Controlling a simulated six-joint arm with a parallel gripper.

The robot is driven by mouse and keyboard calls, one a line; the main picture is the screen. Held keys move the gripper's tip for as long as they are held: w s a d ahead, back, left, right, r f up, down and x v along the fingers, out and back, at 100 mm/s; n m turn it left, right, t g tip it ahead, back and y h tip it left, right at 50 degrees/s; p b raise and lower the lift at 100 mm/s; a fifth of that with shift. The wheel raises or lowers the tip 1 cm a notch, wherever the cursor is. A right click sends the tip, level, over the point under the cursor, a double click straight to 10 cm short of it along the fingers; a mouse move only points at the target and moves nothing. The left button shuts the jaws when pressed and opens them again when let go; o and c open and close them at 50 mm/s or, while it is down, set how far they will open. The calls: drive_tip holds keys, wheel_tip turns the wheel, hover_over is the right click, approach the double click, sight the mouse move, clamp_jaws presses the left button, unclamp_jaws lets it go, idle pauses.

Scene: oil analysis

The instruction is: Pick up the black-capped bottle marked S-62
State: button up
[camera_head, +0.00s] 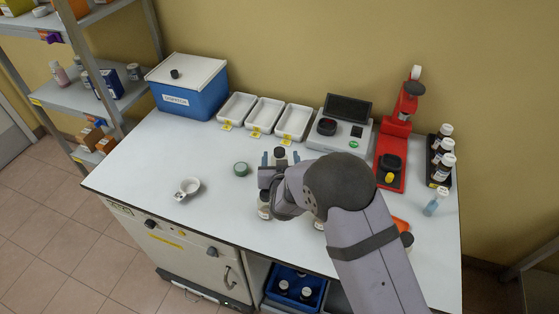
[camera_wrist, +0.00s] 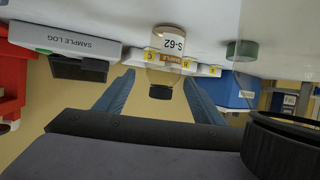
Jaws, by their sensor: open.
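The black-capped bottle marked S-62 (camera_wrist: 168,50) stands on the table, upside down in the wrist view, with its label facing the camera. Its black cap (camera_wrist: 160,92) lies in line with the gap between my fingers. In the head view the bottle (camera_head: 280,153) shows just beyond my gripper, partly hidden. My gripper (camera_wrist: 158,78) is open and empty, one blue finger on each side of the bottle in the wrist view. The fingers also show in the head view (camera_head: 280,159). I cannot tell whether the bottle is fully between them.
Another bottle (camera_head: 264,210) stands close below my gripper. White trays (camera_head: 264,115), a scale (camera_head: 341,128) and a red press (camera_head: 396,140) line the back. A large dark cap (camera_wrist: 285,145) fills the wrist view's near corner.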

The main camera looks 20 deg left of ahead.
drive_tip(key=shift+w+a+f, duration=0.1)
drive_tip(key=shift+w+f, duration=0.05)
drive_tip(key=shift+w, duration=0.15)
drive_tip(key=shift+w+a, duration=0.1)
drive_tip(key=shift+p+x, duration=1.4)
drive_tip(key=shift+x, duration=1.05)
drive_tip(key=shift+f, duration=0.2)
drive_tip(key=shift+c, duration=0.7)
drive_tip(key=c, duration=1.1)
drive_tip(key=shift+a+r, duration=0.1)
drive_tip(key=shift+r, duration=0.05)
